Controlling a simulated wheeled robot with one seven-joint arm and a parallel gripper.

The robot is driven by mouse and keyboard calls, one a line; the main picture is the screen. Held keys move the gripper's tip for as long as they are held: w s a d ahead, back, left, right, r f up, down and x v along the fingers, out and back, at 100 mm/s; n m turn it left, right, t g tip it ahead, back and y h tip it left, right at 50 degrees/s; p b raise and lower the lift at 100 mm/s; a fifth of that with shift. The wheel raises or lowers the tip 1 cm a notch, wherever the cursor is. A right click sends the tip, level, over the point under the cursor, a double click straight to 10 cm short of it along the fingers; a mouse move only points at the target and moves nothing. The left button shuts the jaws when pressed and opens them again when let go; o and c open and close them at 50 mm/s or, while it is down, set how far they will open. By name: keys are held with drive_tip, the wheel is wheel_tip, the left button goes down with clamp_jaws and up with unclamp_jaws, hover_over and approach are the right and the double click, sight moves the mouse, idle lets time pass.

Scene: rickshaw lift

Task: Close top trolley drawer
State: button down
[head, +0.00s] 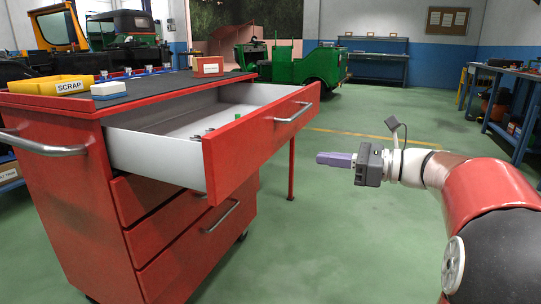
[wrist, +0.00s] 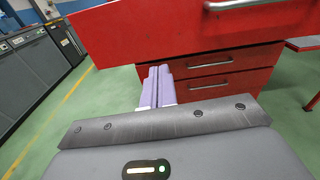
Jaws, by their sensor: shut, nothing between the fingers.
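The red trolley (head: 75,190) stands at the left in the head view. Its top drawer (head: 262,140) is pulled far out, with grey inner walls and a few small items inside. The drawer's silver handle (head: 295,112) is on its red front. My gripper (head: 320,159) is shut and empty, to the right of the drawer front and apart from it, pointing left. In the wrist view its purple fingers (wrist: 157,85) lie together below the top drawer's front (wrist: 150,32), with the closed lower drawers (wrist: 210,70) beyond.
Green floor (head: 335,240) is open around my gripper. A blue workbench (head: 510,100) stands at the right, a green vehicle (head: 310,65) behind.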

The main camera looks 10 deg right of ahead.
drive_tip(key=b, duration=0.2)
approach(260, 144)
drive_tip(key=shift+m+t, duration=0.3)
drive_tip(key=x, duration=0.6)
drive_tip(key=shift+w+a+f, duration=0.2)
drive_tip(key=shift+w+a, duration=0.05)
drive_tip(key=shift+a, duration=0.1)
drive_tip(key=p+x, duration=0.3)
drive_tip(key=x, duration=0.6)
drive_tip(key=p+x, duration=0.4)
drive_tip(key=x, duration=0.6)
drive_tip(key=p+x, duration=0.4)
drive_tip(key=x, duration=0.6)
drive_tip(key=shift+s+a+r, duration=0.1)
drive_tip(key=shift+s+r, duration=0.1)
drive_tip(key=shift+r, duration=0.4)
drive_tip(key=shift+a+r+y, duration=0.1)
drive_tip(key=shift+r+y, duration=0.1)
drive_tip(key=shift+y, duration=0.1)
